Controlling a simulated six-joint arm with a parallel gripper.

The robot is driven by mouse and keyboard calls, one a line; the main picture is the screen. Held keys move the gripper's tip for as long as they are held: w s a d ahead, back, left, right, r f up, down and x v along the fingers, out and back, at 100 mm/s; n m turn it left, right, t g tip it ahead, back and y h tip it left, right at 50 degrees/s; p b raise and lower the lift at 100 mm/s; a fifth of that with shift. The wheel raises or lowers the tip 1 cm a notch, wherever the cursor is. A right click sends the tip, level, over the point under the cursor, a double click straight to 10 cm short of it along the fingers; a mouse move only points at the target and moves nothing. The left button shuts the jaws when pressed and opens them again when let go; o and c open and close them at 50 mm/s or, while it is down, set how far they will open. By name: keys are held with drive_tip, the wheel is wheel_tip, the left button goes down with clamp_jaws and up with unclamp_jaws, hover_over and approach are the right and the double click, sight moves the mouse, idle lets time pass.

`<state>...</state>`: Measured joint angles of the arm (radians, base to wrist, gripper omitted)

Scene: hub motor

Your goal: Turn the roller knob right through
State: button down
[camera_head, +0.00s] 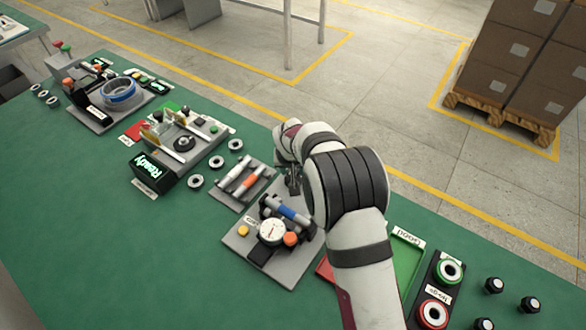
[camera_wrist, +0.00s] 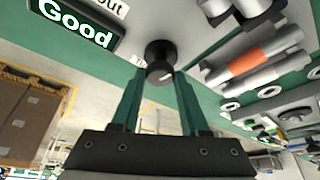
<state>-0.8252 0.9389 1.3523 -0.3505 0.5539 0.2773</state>
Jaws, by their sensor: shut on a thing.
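The black round roller knob (camera_wrist: 159,58), with a pale mark on its face, sits between my fingertips in the wrist view. My gripper (camera_wrist: 159,72) is shut on it, with one teal finger on each side. In the head view my gripper (camera_head: 293,184) reaches down at the far right side of the gauge station; the knob cannot be made out there. The station's grey base plate (camera_head: 240,250) carries a blue-banded shaft (camera_head: 293,213) and a white dial gauge (camera_head: 271,232). A lit display (camera_wrist: 76,22) reads "Good" in the wrist view.
An orange button (camera_head: 290,239) and a yellow button (camera_head: 243,230) flank the gauge. A rack with rods (camera_head: 244,180) stands behind left. My arm partly covers a green tray (camera_head: 405,262) and a red one at right. Bare green bench lies at front left.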

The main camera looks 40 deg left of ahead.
drive_tip(key=shift+c, duration=2.1)
unclamp_jaws()
drive_tip(key=v, duration=1.5)
drive_tip(key=shift+s+r, duration=0.25)
drive_tip(key=shift+r, duration=0.1)
drive_tip(key=shift+d, duration=0.1)
